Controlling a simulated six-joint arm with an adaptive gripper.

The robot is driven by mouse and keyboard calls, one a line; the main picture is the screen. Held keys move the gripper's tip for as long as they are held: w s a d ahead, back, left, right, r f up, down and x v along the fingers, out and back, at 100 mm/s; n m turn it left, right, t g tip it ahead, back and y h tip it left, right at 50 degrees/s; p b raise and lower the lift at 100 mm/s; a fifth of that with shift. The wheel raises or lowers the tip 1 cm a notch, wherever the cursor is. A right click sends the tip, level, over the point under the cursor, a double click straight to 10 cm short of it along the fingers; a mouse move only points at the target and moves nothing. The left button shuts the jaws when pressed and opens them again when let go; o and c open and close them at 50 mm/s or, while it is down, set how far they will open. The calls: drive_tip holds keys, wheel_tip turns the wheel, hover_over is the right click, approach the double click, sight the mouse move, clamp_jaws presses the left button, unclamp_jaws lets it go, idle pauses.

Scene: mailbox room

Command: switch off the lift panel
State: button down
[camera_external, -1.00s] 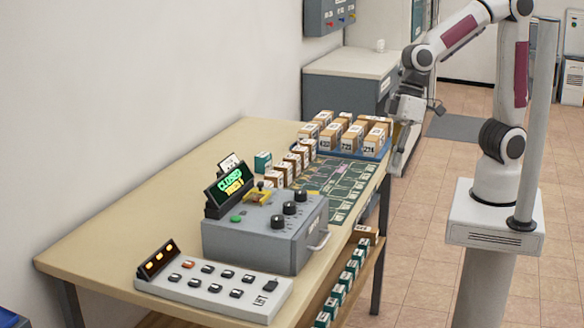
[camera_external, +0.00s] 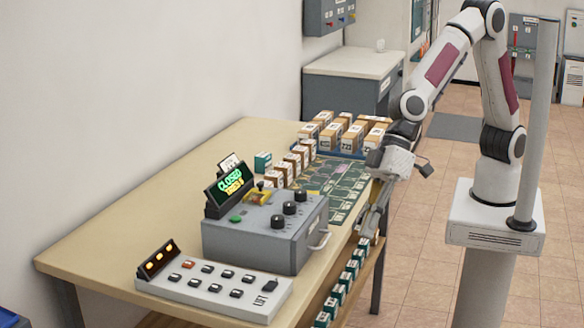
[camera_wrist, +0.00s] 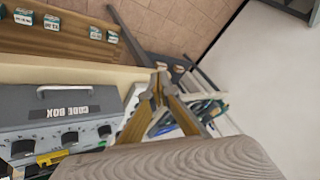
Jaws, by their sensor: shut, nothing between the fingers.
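My gripper (camera_external: 366,226) is at the table's right edge, beyond the grey box and well apart from the panel. Its fingers are together and empty, also in the wrist view (camera_wrist: 157,88).
A grey box (camera_external: 262,232) with knobs, a handle and a green display reading CLOSED stands between my gripper and the panel; it also shows in the wrist view (camera_wrist: 55,115). Parcels (camera_external: 350,135) stand farther back, and small boxes (camera_external: 345,280) line a lower shelf.

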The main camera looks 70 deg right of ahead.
drive_tip(key=s+a+f+m+t+y, duration=0.15)
drive_tip(key=a+f+t, duration=0.3)
drive_tip(key=a, duration=0.65)
drive_tip(key=s+a+f+m+t, duration=0.1)
drive_tip(key=a+f+m+t, duration=0.3)
drive_tip(key=a, duration=0.7)
drive_tip(key=w+d+r+m+t+h, duration=0.3)
drive_tip(key=w+d+r+t+h, duration=0.2)
drive_tip(key=d, duration=0.5)
drive_tip(key=w+h, duration=0.2)
drive_tip(key=h, duration=0.1)
drive_tip(key=shift+w+d+r, duration=0.15)
drive_tip(key=shift+w+d, duration=0.1)
drive_tip(key=shift+d, duration=0.15)
drive_tip(key=shift+w, duration=0.15)
